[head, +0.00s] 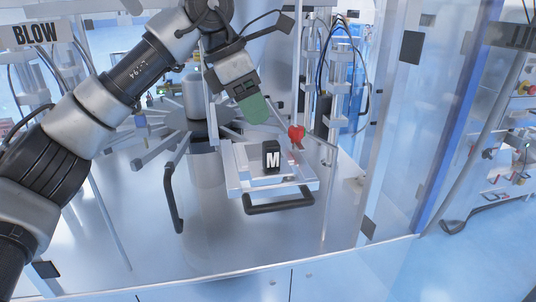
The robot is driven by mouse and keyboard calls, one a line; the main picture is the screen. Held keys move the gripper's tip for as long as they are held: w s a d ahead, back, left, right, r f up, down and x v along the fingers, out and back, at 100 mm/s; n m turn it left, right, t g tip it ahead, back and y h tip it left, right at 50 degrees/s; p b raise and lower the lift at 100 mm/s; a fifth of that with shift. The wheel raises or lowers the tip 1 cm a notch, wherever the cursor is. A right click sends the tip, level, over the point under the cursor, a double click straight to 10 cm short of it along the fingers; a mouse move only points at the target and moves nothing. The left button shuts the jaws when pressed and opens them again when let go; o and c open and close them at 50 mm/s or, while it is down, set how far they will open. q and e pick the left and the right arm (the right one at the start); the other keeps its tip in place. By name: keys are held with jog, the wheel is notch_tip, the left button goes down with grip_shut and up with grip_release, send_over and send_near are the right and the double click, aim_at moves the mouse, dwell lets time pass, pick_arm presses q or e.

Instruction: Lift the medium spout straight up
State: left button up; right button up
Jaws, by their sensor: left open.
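The medium spout appears to be the black block marked with a white M (271,158), standing upright on a pale metal tray (240,184). My left gripper (255,112) comes in from the upper left, with green fingers pointing down. It is open and sits above and slightly left of the M block, apart from it. The gap between its fingers is hidden from this angle. My right gripper is out of view.
A black handle (278,205) juts from the tray's front. A rotary machine with radial arms (160,148) stands behind left. Clear panels (405,130) bound the right side.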

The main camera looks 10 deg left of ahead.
aim_at(268, 143)
pick_arm(q)
jog(key=f, duration=0.1)
jog(key=s+d+f, duration=0.1)
jog(key=s+f+p, duration=0.1)
jog(key=shift+d+f, duration=0.15)
jog(key=shift+d, duration=0.1)
jog(key=p+x, duration=0.1)
jog(key=x, duration=0.1)
jog(key=w+p+x, duration=0.1)
jog(key=x, duration=0.2)
jog(key=shift+a+f+p, duration=0.1)
jog(key=shift+a+p, duration=0.05)
jog(key=shift+p, duration=0.2)
jog(key=shift+f, duration=0.4)
jog(key=shift+c, duration=1.6)
jog(key=c, duration=0.7)
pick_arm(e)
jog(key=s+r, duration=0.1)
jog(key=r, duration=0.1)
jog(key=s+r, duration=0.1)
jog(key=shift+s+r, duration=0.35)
pick_arm(q)
jog(key=shift+w, duration=0.1)
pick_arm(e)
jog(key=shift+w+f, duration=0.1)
